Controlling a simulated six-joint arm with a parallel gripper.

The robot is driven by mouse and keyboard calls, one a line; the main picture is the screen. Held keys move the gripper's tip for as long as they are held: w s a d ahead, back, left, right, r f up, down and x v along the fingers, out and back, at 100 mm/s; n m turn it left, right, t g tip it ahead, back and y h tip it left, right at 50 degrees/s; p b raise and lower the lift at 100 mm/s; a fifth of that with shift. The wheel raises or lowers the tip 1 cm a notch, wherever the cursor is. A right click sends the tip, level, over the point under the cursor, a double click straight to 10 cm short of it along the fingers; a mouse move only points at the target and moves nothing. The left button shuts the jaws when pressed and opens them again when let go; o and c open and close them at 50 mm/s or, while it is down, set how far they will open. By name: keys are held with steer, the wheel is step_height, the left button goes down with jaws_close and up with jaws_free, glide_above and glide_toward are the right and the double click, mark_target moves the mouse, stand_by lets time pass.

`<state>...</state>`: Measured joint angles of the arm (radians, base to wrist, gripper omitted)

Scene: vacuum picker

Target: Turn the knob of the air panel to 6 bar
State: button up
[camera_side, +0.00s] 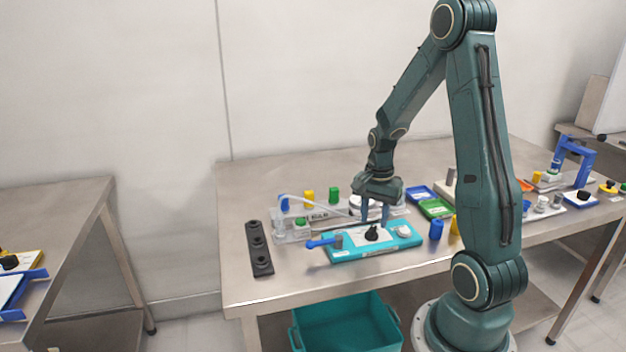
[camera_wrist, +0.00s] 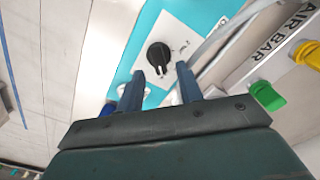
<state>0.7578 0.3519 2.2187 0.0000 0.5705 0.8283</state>
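The air panel (camera_side: 347,254) is a teal box on the table with a white scale plate. Its black knob (camera_side: 372,234) stands on that plate. The teal panel (camera_wrist: 146,22) also shows there. My gripper (camera_side: 374,217) points down just above the knob, fingers apart. In the wrist view the fingertips of my gripper (camera_wrist: 160,73) are spread with nothing between them, and the knob lies just beyond them.
A clear rail marked AIR BAR (camera_wrist: 280,35) with coloured plugs stands behind the panel. A blue lever (camera_side: 322,243) sticks out left. A black strip (camera_side: 258,249) lies further left; blue and green trays (camera_side: 436,208) and a blue cylinder (camera_side: 436,230) are right.

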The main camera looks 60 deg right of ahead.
mark_target(373, 227)
step_height(373, 227, up, 12)
steer(key=shift+f, duration=0.15)
stand_by(0.3)
steer(key=shift+a, duration=0.1)
steer(key=a+r+n+t+h, duration=0.1)
steer(key=a+r+n, duration=0.25)
steer(key=a, duration=0.25)
steer(key=a+r+n+t, duration=0.1)
steer(key=a+r+n, duration=0.25)
steer(key=a, duration=0.25)
steer(key=s+a+r+n+t+y, duration=0.1)
steer(key=s+a+n+t, duration=0.2)
steer(key=s+a+n, duration=0.4)
steer(key=shift+s+a+n+t, duration=0.2)
steer(key=shift+a+n+t, duration=0.1)
steer(key=shift+a+n, duration=1.95)
steer(key=shift+a, duration=0.1)
steer(key=shift+c, duration=0.3)
